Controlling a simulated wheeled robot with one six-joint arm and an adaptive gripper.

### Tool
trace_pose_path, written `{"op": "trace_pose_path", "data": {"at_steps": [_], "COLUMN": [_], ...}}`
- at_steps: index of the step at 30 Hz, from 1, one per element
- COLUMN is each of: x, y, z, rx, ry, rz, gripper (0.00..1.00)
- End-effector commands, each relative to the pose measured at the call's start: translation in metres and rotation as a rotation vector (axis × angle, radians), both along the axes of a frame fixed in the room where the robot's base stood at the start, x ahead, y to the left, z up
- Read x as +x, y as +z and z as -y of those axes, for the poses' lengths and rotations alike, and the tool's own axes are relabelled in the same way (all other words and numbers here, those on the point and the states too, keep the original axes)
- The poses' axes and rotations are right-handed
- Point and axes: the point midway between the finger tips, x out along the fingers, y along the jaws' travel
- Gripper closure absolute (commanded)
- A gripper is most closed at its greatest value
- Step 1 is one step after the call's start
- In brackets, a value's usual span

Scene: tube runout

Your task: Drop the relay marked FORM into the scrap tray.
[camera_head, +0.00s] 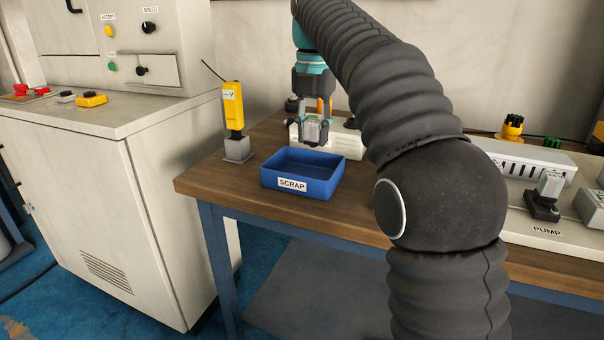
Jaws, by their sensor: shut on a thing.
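My gripper (315,119) is above the back right part of the blue scrap tray (292,185), pointing down. It is shut on a small grey relay (314,133), held between the fingertips. The relay's marking cannot be read at this size. The tray has a white label reading SCRAP on its front wall and stands on the wooden bench. The part of its floor that shows is empty.
A yellow handheld device (233,104) stands on a grey block left of the tray. A pale box (345,140) is behind the gripper. A white panel marked PUMP (547,231) is at right. A cream cabinet (130,130) stands at left.

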Motion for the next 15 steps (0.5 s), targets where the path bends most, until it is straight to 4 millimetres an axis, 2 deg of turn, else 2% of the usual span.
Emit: {"op": "trace_pose_path", "data": {"at_steps": [15], "x": [-0.001], "y": [-0.052], "z": [-0.001], "rx": [0.0], "ry": [0.002], "rz": [0.0], "gripper": [1.0]}}
